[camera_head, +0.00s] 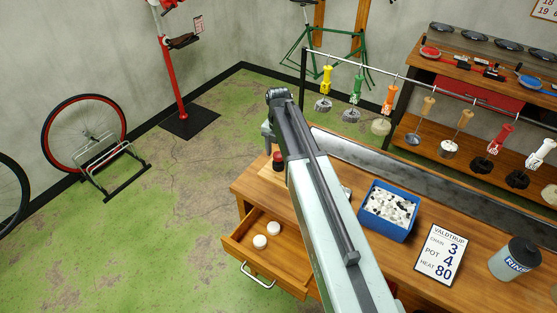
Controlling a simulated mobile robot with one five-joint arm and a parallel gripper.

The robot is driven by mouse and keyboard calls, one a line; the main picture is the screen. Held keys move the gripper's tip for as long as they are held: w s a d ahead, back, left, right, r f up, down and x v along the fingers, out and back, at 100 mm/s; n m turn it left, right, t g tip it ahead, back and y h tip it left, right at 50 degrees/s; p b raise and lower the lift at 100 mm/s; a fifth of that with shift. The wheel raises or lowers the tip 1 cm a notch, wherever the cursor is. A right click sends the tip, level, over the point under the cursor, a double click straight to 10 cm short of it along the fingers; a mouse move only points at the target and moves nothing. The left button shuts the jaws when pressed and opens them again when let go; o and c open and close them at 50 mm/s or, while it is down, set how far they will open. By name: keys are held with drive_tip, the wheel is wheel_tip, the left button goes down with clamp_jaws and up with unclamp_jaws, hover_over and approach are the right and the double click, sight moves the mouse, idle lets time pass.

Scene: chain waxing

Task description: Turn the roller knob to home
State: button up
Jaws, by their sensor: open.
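I cannot make out a roller knob for certain. A small dark and red round thing (279,161) stands at the left end of the wooden bench (259,187), just left of my arm, and I cannot tell whether it is the knob. My pale arm reaches up from the bottom edge across the bench to a dark joint at the top.
An open drawer (240,246) holds two white pucks. A blue bin (388,235) of black and white pieces, a "Valdtrup" card (440,254) and a "Rinse" canister (515,259) stand on the bench. Several coloured-handled tools hang from a rail (345,59).

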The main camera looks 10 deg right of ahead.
clamp_jaws()
drive_tip(key=shift+m, duration=0.4)
